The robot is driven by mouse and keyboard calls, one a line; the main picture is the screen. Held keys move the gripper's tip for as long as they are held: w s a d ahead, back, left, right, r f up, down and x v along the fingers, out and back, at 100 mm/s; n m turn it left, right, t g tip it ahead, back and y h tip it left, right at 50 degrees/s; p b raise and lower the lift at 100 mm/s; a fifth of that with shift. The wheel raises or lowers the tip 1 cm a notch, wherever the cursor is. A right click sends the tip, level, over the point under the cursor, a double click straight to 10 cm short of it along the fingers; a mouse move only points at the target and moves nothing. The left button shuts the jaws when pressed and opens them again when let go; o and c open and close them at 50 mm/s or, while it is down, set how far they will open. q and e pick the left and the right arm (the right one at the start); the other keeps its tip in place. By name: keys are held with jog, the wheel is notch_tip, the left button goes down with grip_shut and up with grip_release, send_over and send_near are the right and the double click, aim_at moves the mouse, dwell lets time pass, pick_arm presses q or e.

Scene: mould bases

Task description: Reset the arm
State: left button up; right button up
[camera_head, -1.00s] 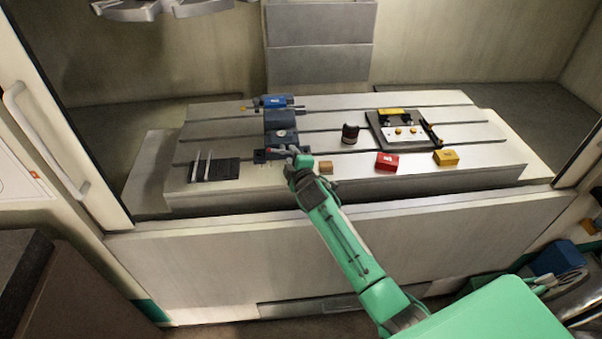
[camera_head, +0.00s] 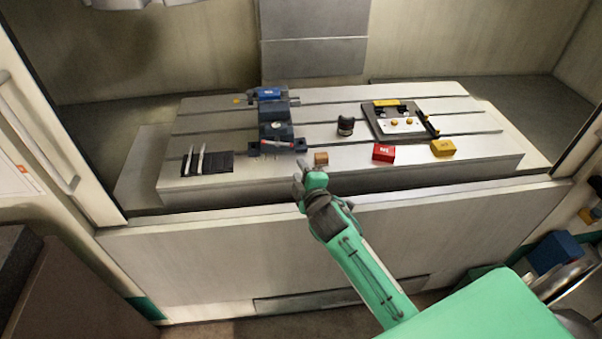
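My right arm is green and reaches up from the lower right of the head view. Its gripper (camera_head: 299,182) is at the front edge of the slotted machine table (camera_head: 340,178), below a small brown block. The gripper is small and seen from behind, so I cannot tell whether its fingers are open or shut. No held object shows at it. My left gripper is not in view.
On the table are a dark vise (camera_head: 275,130) with a blue block (camera_head: 268,94), a black tool rack (camera_head: 208,162), a black cylinder (camera_head: 345,126), the brown block (camera_head: 321,158), a red block (camera_head: 383,152), a yellow block (camera_head: 443,148) and a fixture plate (camera_head: 377,127).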

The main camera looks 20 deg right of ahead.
dwell(0.3)
jog(key=s+a+f+m+g+y, duration=0.1)
jog(key=s+f+m+g, duration=0.25)
jog(key=s, duration=0.85)
jog(key=s+f+m+g, duration=0.3)
jog(key=s+m+g, duration=0.2)
jog(key=s, duration=0.6)
jog(key=s+a+f+m+g+y, duration=0.1)
jog(key=s+f+m+g, duration=0.3)
jog(key=s, duration=0.8)
notch_tip(320, 180, down, 30)
jog(key=g, duration=0.2)
jog(key=s+d+f, duration=0.3)
jog(key=s+f, duration=1.6)
jog(key=f, duration=0.1)
jog(key=shift+s+f+n+g+h, duration=0.25)
jog(key=shift+s+n+g+h, duration=0.1)
jog(key=shift+n, duration=0.1)
